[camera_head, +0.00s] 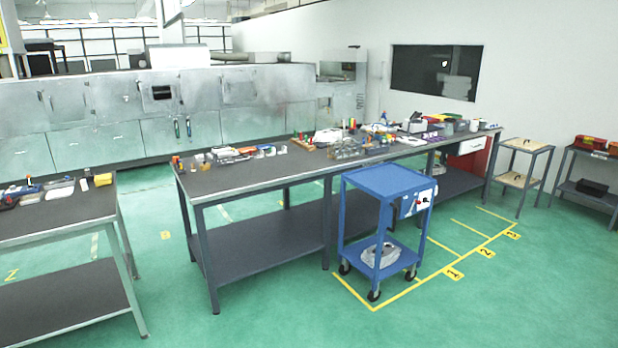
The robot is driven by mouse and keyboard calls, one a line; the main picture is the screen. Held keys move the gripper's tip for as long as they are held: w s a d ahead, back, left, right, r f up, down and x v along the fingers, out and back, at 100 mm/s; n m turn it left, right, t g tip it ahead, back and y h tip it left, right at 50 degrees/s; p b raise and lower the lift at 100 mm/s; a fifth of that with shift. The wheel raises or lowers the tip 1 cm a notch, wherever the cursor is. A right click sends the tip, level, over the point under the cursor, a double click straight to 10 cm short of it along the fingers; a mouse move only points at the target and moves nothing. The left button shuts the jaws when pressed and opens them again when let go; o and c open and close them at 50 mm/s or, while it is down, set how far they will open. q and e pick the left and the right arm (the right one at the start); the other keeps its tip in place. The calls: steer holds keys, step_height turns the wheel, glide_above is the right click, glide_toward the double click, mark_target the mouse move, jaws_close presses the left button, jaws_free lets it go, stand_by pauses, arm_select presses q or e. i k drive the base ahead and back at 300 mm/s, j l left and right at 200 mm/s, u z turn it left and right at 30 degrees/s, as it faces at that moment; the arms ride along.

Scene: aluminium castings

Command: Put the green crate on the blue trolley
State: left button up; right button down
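The blue trolley (388,181) stands right of the picture's centre, in front of the long workbench. Its flat top is bare. A grey metal casting (381,255) lies on its lower shelf, and a white panel with small controls shows on its right side. I cannot make out a green crate for certain. Neither of my grippers is in view.
The long dark workbench (245,178) behind the trolley carries many small parts. Another workbench (60,216) stands at left. At right are a small wooden-topped table (526,144) and a shelf with coloured bins (590,142). Green floor at front right is clear.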

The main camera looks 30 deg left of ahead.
mark_target(388, 179)
steer(key=i+j+u, duration=0.2)
steer(key=i+u, duration=0.25)
steer(key=i, duration=0.3)
steer(key=i+l+u, duration=0.1)
steer(key=i+u, duration=0.35)
steer(key=i, duration=2.55)
steer(key=i+z, duration=0.3)
steer(key=i, duration=0.15)
steer(key=i+j+z, duration=0.35)
steer(key=i+l, duration=0.1)
